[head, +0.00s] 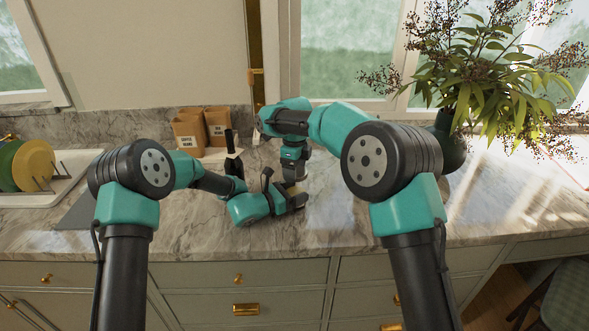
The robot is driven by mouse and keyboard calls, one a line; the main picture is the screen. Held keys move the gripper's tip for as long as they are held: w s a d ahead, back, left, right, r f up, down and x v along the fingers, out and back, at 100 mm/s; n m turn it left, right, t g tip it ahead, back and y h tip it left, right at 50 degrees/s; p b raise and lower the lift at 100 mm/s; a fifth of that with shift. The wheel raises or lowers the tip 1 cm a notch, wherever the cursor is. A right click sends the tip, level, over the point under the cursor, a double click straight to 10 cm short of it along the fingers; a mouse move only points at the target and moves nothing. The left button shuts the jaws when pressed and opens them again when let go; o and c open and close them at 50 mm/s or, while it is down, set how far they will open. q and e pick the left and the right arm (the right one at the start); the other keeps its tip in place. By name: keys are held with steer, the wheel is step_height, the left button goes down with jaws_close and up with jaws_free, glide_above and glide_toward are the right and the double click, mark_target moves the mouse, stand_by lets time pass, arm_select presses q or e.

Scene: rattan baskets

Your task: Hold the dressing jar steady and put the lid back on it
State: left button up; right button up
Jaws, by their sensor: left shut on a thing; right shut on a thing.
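The dressing jar (291,188) is small in the head view and mostly covered by my grippers; only a little pale yellowish surface shows. My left gripper (284,192) lies low over the counter, reaching in from the left, and is shut on the jar's side. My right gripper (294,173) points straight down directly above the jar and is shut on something. The lid is hidden; I take it to be between the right fingers, but cannot see it clearly. Whether lid and jar touch cannot be told.
Two brown paper bags (190,132) and a dark bottle-like object (232,148) stand behind my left arm. Yellow and green plates (34,165) stand in a rack at the left. A leafy plant in a dark vase (450,140) stands at the right. The front counter (345,215) is clear.

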steer(key=m, duration=0.3)
steer(key=o, duration=0.9)
steer(key=shift+r, duration=2.25)
steer(key=shift+c, duration=0.4)
